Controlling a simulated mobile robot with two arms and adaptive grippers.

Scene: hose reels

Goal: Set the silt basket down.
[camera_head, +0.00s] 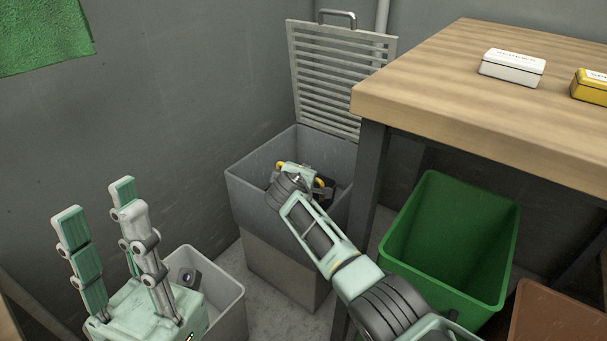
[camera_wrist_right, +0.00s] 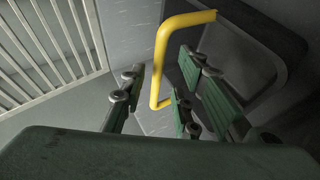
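The silt basket (camera_wrist_right: 285,45) shows in the right wrist view as a dark body with a yellow bar handle (camera_wrist_right: 160,60). In the head view the yellow handle (camera_head: 319,182) shows in part inside the grey box (camera_head: 246,195); my right gripper and arm hide most of the basket. My right gripper (camera_wrist_right: 153,92) reaches down into the box. Its fingers stand apart on both sides of the handle, with a gap visible on the left side. My left gripper (camera_head: 97,205) is open and empty at the lower left, away from the box.
A slatted grate (camera_head: 335,80) with a handle stands upright behind the box. A wooden table (camera_head: 470,75) is at the right, with white (camera_head: 512,68) and yellow (camera_head: 592,86) tins. A green bin (camera_head: 450,235) stands below it. A light grey bin (camera_head: 228,300) is beside my left gripper.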

